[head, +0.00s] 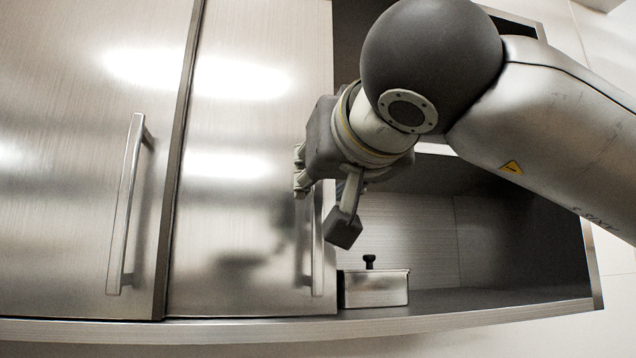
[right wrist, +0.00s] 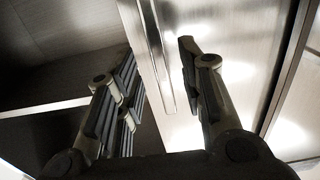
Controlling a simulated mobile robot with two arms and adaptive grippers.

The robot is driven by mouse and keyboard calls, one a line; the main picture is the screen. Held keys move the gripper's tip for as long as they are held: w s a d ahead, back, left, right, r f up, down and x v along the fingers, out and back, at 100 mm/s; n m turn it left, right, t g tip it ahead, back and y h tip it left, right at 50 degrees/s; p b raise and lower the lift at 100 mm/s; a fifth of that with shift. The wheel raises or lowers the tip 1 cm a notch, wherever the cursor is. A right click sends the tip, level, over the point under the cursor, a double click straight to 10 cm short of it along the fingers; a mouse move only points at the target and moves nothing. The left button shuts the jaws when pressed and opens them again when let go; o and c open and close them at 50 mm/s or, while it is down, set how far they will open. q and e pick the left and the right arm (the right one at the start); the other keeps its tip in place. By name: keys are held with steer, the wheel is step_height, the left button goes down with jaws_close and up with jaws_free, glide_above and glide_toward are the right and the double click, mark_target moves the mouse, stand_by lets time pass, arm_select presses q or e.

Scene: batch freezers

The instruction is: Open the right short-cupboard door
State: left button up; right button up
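The right brushed-steel door (head: 235,200) is a flat panel. Its vertical bar handle (head: 317,245) is at its right edge, beside an open compartment. My right gripper (head: 300,172) is in front of the door by the upper part of this handle, and my wrist hides part of it. In the right wrist view the gripper (right wrist: 158,55) is open, with the handle (right wrist: 160,65) showing between its two fingers. One finger is over the door face, the other over the dark compartment. Contact with the handle cannot be told. My left gripper is not in view.
A left steel door (head: 75,160) with its own bar handle (head: 127,205) is closed. In the open compartment at right, a lidded metal container (head: 375,290) with a black knob stands on the cupboard floor (head: 480,299), near the door's edge.

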steer(key=s+d, duration=0.1)
steer(key=s, duration=0.6)
steer(key=shift+s+d, duration=0.25)
steer(key=shift+s, duration=0.1)
